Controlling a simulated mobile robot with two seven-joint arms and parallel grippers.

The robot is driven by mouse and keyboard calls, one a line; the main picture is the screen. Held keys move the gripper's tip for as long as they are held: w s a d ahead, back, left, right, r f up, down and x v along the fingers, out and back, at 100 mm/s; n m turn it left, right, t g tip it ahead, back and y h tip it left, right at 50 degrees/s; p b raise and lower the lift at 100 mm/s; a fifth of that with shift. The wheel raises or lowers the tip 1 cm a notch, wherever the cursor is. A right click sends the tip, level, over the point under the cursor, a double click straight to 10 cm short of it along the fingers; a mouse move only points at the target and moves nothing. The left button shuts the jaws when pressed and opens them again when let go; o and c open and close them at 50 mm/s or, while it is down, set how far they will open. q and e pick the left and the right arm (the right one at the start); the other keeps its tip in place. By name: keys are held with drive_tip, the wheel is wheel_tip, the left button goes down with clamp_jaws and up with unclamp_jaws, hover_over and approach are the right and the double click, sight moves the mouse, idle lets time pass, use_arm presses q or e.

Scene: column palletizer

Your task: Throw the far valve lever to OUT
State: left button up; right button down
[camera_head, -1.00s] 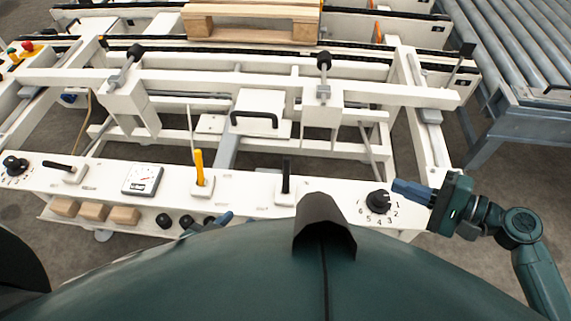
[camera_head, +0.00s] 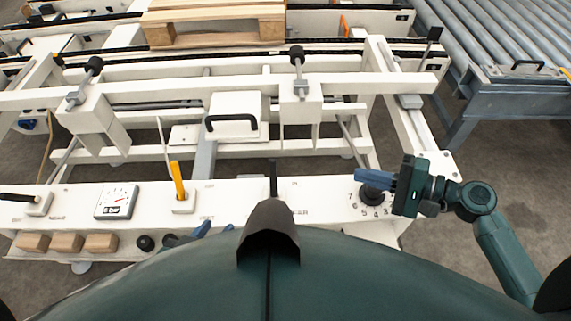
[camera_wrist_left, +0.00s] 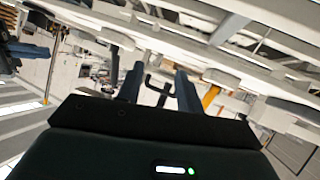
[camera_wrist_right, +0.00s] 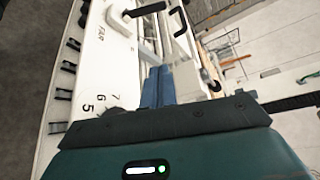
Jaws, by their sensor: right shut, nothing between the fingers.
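Several levers show in the head view, and I cannot read which is the far valve lever. Two black-knobbed levers stand on white boxes on the frame, a left one (camera_head: 93,66) and a middle one (camera_head: 297,55). On the front panel are a yellow lever (camera_head: 178,180), an upright black lever (camera_head: 273,178) and a flat black lever (camera_head: 18,197). My right gripper (camera_head: 362,176) is shut and empty, above the numbered dial (camera_head: 372,195); its fingers also show together in the right wrist view (camera_wrist_right: 158,88). My left gripper (camera_wrist_left: 160,85) is open and empty, low by the panel's front edge, partly hidden by my body.
The white panel (camera_head: 235,193) carries a gauge (camera_head: 116,202). Wooden blocks (camera_head: 67,242) sit below it. A box with a black handle (camera_head: 233,122) is mid-frame. A pallet (camera_head: 215,20) lies behind and a roller conveyor (camera_head: 490,40) stands at right.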

sight(273, 178)
drive_tip(key=x, duration=0.5)
drive_tip(key=s+a+p+x, duration=0.1)
drive_tip(key=x, duration=0.5)
drive_tip(key=s+r+p+x, duration=0.1)
drive_tip(key=x, duration=0.5)
drive_tip(key=shift+s+a, duration=0.15)
use_arm(q)
drive_tip(key=shift+w+d+r+g, duration=0.1)
drive_tip(key=shift+r+g, duration=0.15)
drive_tip(key=shift+g, duration=0.05)
use_arm(e)
drive_tip(key=shift+s+a+r, duration=0.1)
drive_tip(key=shift+s+r, duration=0.05)
drive_tip(key=shift+s, duration=0.35)
use_arm(q)
drive_tip(key=shift+f, duration=0.1)
